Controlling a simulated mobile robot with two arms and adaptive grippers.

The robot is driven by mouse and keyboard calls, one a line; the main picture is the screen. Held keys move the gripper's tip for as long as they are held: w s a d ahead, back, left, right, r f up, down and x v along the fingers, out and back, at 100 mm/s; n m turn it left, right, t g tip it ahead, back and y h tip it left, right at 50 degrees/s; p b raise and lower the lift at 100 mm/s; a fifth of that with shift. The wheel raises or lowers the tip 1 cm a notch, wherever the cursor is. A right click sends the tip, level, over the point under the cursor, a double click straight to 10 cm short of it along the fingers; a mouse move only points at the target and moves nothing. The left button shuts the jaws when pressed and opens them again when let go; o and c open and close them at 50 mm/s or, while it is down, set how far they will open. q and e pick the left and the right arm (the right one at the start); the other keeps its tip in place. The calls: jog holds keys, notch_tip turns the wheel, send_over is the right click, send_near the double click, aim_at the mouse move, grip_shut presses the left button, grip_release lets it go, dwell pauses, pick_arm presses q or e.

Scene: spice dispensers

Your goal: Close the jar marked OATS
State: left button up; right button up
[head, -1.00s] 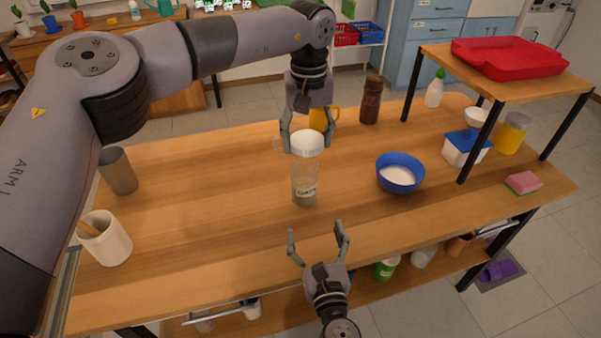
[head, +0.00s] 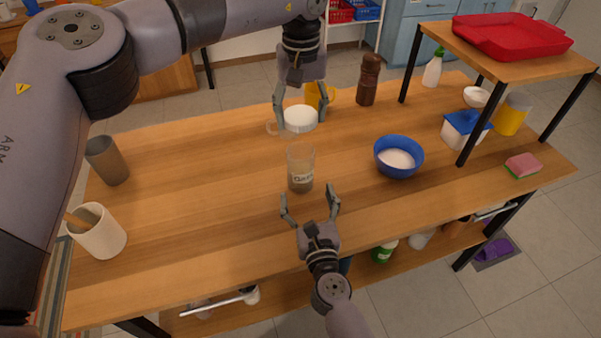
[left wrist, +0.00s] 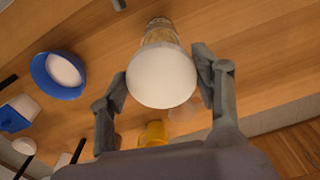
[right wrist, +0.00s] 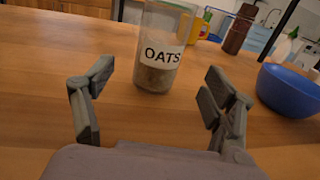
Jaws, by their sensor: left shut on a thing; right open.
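The OATS jar (head: 301,170) stands upright on the table, clear-walled with beige contents in its lower part. Its label reads OATS in the right wrist view (right wrist: 160,60). My left gripper (head: 301,118) is shut on a white round lid (head: 300,119), held above and slightly behind the jar, apart from it. The lid fills the space between the fingers in the left wrist view (left wrist: 162,78), with the jar (left wrist: 160,33) partly hidden behind it. My right gripper (head: 311,205) is open and empty, just in front of the jar, with the jar beyond its fingertips.
A blue bowl (head: 399,157) with white contents stands right of the jar. A yellow mug (head: 314,95) and a brown grinder (head: 368,80) stand behind. A clear glass piece (head: 272,127) is beside the lid. A white crock (head: 97,233) and grey cup (head: 107,160) stand left.

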aim_at(303, 180)
jog(key=w, duration=0.3)
jog(key=w+a, duration=0.1)
jog(key=w, duration=0.4)
jog(key=shift+w+a, duration=0.3)
jog(key=shift+c, duration=0.2)
jog(key=c, duration=1.8)
pick_arm(q)
jog(key=shift+f, duration=2.5)
pick_arm(e)
jog(key=shift+o, duration=0.2)
